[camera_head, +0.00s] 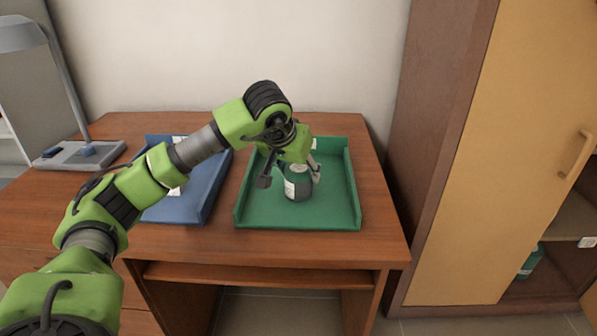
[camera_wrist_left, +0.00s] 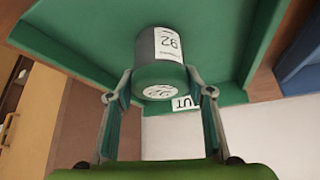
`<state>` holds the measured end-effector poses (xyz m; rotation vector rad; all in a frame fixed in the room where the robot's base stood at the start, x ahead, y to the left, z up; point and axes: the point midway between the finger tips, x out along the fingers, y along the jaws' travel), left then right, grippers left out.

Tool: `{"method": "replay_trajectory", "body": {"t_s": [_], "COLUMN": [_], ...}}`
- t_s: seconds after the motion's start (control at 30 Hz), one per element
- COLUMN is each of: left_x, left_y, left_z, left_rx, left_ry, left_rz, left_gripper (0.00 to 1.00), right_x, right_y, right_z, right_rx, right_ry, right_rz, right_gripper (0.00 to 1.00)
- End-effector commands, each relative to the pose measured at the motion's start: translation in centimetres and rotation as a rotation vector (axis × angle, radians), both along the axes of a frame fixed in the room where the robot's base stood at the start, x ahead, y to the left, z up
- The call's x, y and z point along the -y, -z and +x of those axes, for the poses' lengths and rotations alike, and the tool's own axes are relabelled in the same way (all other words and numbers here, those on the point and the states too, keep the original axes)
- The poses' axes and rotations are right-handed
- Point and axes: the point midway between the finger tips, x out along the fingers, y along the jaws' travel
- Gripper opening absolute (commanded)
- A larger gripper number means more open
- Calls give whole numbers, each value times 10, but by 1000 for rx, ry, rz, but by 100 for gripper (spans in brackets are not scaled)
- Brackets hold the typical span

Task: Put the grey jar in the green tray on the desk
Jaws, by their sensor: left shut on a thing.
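The grey jar (camera_head: 298,184) with a white label is inside the green tray (camera_head: 335,212) on the wooden desk (camera_head: 230,240). It looks upright; whether its base touches the tray floor is hard to tell. My left gripper (camera_head: 290,180) reaches down from above and is shut on the jar. In the left wrist view the jar (camera_wrist_left: 160,70) stands between the two fingers of the left gripper (camera_wrist_left: 160,95), with a number on its lid and label. The green tray (camera_wrist_left: 90,30) lies behind it. My right gripper is not in view.
A blue tray (camera_head: 205,190) lies left of the green one, partly behind my arm. A desk lamp (camera_head: 80,152) stands at the far left. A tan cabinet (camera_head: 470,170) is at the right, with a green bottle (camera_head: 530,262) on its lower shelf.

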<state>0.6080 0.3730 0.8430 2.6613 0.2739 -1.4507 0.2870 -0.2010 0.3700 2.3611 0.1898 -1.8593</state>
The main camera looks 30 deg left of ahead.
Motion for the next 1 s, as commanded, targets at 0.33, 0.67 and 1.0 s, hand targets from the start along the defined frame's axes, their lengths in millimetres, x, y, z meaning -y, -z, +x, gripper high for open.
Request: {"method": "replay_trajectory", "body": {"t_s": [0.33,0.67,1.0], "left_x": [0,1,9], "left_y": [2,-8,-69], "left_z": [0,-4,-40], "left_rx": [-1,1,4], "left_ry": [0,0,0], "left_rz": [0,0,1], "left_gripper": [65,65,65], "right_x": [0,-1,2], "right_y": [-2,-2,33], "right_z": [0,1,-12], "right_rx": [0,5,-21], "right_ry": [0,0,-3], "right_rz": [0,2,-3], "right_gripper": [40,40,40]}}
